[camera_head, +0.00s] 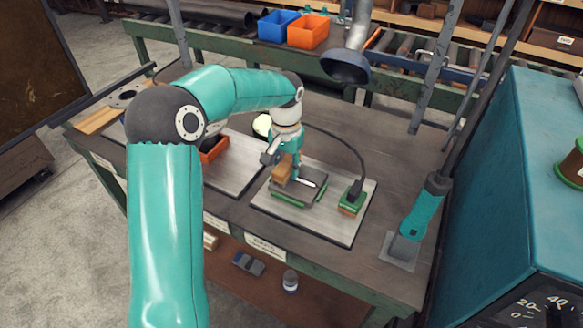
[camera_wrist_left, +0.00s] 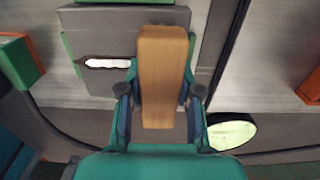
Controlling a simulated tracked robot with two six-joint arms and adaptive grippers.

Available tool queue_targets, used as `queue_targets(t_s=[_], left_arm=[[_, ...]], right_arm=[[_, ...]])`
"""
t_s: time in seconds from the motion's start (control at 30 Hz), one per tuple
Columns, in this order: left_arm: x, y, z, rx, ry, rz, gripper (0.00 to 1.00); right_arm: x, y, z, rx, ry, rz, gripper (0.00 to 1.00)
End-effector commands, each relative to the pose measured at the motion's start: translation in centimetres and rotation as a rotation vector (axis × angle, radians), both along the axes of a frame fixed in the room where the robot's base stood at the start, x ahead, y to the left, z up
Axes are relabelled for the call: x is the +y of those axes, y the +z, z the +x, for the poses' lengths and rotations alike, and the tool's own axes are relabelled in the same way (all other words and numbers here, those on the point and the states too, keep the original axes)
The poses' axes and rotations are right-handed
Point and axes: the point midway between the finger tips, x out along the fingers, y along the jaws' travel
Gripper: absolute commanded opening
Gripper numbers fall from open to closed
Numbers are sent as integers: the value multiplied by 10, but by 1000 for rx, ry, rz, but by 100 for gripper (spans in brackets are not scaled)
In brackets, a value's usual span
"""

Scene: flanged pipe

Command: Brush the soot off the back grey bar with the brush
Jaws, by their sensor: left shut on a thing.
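My left gripper (camera_head: 274,160) is shut on a wooden brush block (camera_head: 282,171). The block also shows in the left wrist view (camera_wrist_left: 162,75), upright between the two fingers (camera_wrist_left: 160,92). The brush is at the left part of a grey, green-edged piece (camera_head: 290,196) on a pale plate (camera_head: 326,226). A grey bar surface (camera_wrist_left: 98,35) lies behind the block in the wrist view, with a white, dark-edged strip (camera_wrist_left: 107,63) on it. Whether the bristles touch the bar is hidden. I cannot clearly make out soot. My right gripper is not in view.
A green-and-orange block (camera_head: 352,197) with a black cable stands right of the grey piece. An orange tray (camera_head: 213,148) is on the left. A grey funnel (camera_head: 346,66) hangs behind. A teal-handled tool (camera_head: 421,212) stands at right. The back right bench is clear.

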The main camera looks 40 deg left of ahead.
Motion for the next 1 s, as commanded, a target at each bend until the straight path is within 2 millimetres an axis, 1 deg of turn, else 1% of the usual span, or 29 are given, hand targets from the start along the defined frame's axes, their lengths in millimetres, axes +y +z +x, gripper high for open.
queue_targets(t_s=[0.1, 0.27, 0.37, 0.63, 0.87, 1.0], left_arm=[[9, 0, -3, 2, 1, 1, 6], [13, -1, -4, 3, 0, 0, 6], [10, -1, -3, 3, -2, 0, 6], [-7, 0, 1, 2, -3, 0, 6], [-14, 0, 3, 2, -2, 0, 6], [-23, 0, 5, 2, -4, 0, 6]], right_arm=[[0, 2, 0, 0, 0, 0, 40], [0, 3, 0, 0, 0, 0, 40], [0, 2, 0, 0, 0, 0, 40], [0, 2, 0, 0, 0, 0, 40], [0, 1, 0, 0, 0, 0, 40], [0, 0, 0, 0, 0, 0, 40]])
